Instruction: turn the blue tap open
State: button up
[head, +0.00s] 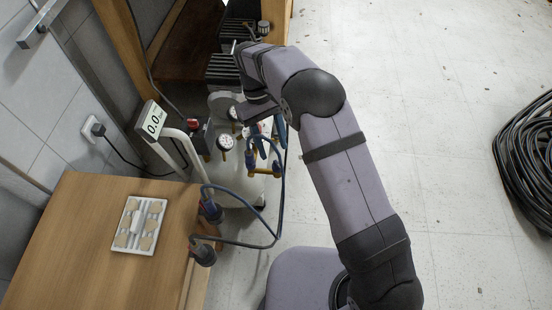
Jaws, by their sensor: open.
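The blue tap (261,148) is small in the head view, on the brass-coloured fittings at the front of the white machine. Other blue parts sit close beside it, so its exact handle position is hard to tell. My arm reaches over from the lower right and bends down at the machine. My gripper (256,118) is dark and open, just above the blue tap and fittings. Its fingertips are small and partly hidden against the machine, and I cannot tell whether they touch the tap.
A gauge (225,142) sits left of the fittings. A dark blue hose (281,195) loops down to connectors by the wooden table (90,240). A display (154,122) reads 0.0.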

aim_at(277, 163)
jog(key=shift+b+x, duration=0.3)
jog(key=shift+x, duration=2.6)
jog(key=shift+c, duration=0.4)
jog(key=shift+r, duration=0.1)
jog(key=c, duration=0.9)
